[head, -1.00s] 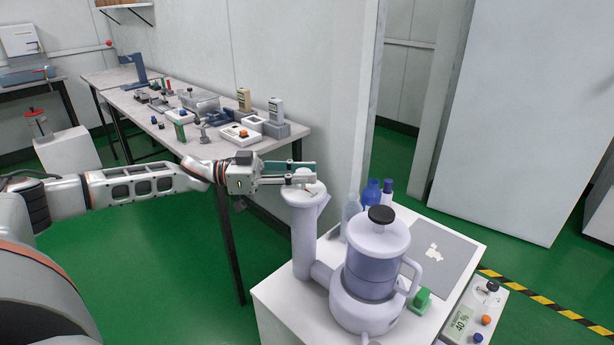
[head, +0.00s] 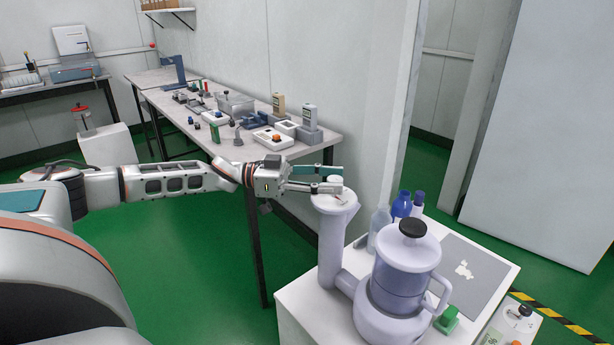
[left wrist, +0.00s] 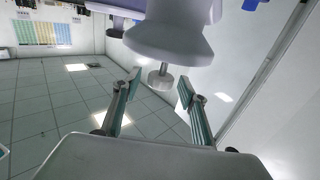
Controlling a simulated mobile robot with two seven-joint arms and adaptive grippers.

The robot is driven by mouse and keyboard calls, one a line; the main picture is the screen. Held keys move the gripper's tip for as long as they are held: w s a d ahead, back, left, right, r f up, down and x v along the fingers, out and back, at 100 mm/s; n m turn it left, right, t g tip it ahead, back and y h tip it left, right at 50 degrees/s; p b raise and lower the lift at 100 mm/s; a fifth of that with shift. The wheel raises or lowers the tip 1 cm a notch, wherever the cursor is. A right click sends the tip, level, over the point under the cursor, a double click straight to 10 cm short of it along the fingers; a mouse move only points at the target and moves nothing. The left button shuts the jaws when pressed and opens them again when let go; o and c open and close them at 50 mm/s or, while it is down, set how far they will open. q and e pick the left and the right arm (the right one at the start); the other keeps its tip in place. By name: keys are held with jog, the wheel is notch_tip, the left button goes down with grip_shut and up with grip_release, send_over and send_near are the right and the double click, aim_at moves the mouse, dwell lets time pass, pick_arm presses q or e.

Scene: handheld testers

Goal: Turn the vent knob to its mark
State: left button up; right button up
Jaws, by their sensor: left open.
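The vent knob (head: 335,181) is a small pale knob on top of the tall side column of a lavender device (head: 334,240). In the left wrist view the white knob (left wrist: 160,78) sticks out from the device's rounded end (left wrist: 165,45). My left gripper (head: 337,180) is open at the column top. In the left wrist view its fingertips (left wrist: 160,86) stand on either side of the knob, with a visible gap on each side. No mark on the knob can be made out. My right gripper is not in view.
The device stands on a white cabinet (head: 300,305) with bottles (head: 401,206), a green block (head: 447,318) and a grey mat (head: 485,255). Its lidded vessel (head: 405,265) is right of the column. A long table (head: 215,140) with several testers stands behind my left arm.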

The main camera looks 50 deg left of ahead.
pick_arm(q)
jog(key=v, duration=1.1)
jog(key=shift+w, duration=0.1)
